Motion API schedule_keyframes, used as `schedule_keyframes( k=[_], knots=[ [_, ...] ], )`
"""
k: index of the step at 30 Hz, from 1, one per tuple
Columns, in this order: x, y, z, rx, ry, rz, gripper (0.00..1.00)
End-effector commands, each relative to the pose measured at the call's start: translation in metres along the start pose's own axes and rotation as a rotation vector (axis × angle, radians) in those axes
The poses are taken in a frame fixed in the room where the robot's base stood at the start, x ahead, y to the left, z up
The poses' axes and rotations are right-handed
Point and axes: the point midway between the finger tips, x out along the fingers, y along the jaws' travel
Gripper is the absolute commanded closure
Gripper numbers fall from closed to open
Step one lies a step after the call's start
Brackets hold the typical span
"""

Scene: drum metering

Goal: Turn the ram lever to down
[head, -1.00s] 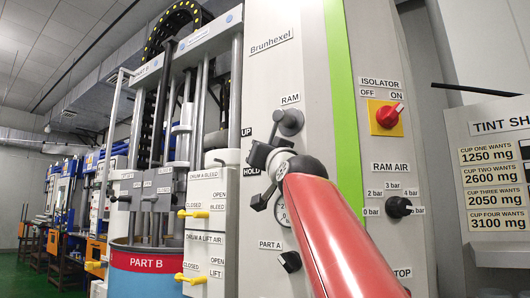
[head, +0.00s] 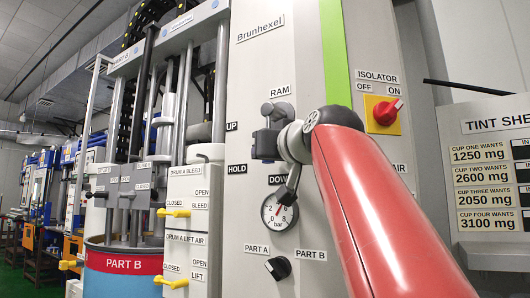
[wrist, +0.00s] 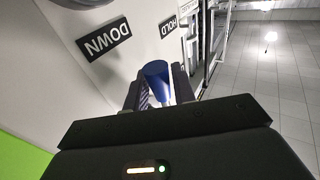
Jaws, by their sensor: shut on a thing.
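The ram lever's dark grey hub (head: 278,112) sits under the RAM label on the pale panel in the head view. The labels UP (head: 232,127), HOLD (head: 237,169) and DOWN (head: 278,180) stand left of and below it. My gripper (wrist: 157,92) is shut on the lever's blue handle (wrist: 157,75), which shows between the fingers in the wrist view. There the DOWN label lies left of the handle and HOLD above it, both upside down. In the head view my wrist hides the handle, so its exact angle cannot be told.
A pressure gauge (head: 279,211) is just below DOWN, with a black selector knob (head: 278,267) under it. The red isolator switch (head: 387,112) is at the right, beside my red arm. Yellow-handled valves (head: 174,212) stand at the left.

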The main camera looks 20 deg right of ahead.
Motion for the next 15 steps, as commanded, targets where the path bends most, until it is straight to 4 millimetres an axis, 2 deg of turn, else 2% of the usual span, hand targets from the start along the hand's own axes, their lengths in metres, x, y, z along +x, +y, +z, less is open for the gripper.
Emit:
schedule_keyframes(
  k=[7,8,12,15],
  knots=[
    [0.0,0.0005,0.0003,-0.001,-0.001,0.001,1.0],
    [0.0,0.0006,0.0003,-0.001,-0.001,0.002,0.71],
    [0.0,0.0005,0.0002,-0.001,-0.001,0.002,0.53],
    [0.0,0.0005,0.0001,-0.001,0.0,0.001,0.52]
  ],
)
